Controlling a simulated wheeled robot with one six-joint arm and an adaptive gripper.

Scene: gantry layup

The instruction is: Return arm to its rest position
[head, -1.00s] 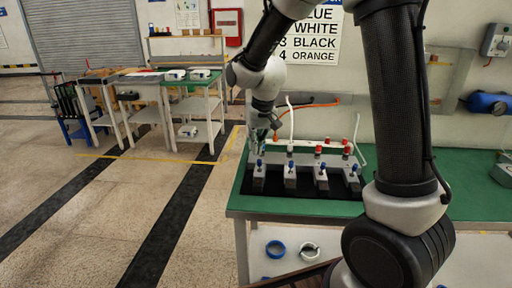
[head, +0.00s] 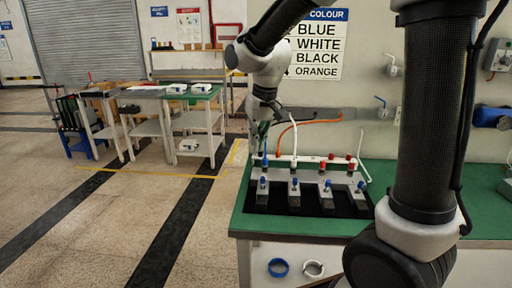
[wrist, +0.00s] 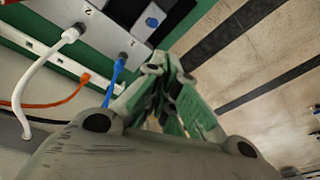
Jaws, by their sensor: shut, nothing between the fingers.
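My gripper (head: 260,138) hangs at the end of my arm, above the left end of the green workbench (head: 236,222) in the head view. In the wrist view my gripper (wrist: 158,75) has its green-sided fingers together with nothing between them. A blue cable (wrist: 117,72) is plugged in close beside the fingers in the wrist view, apart from them as far as I can see. White (wrist: 45,70) and orange (wrist: 60,101) cables lie further left there. My arm folds up and over at the right of the head view.
A black-based fixture with several grey blocks (head: 294,186) and blue knobs stands on the bench. Red knobs (head: 350,160) sit behind it. A colour list sign (head: 318,45) hangs on the wall. A small table (head: 200,97) stands left, with open floor before it.

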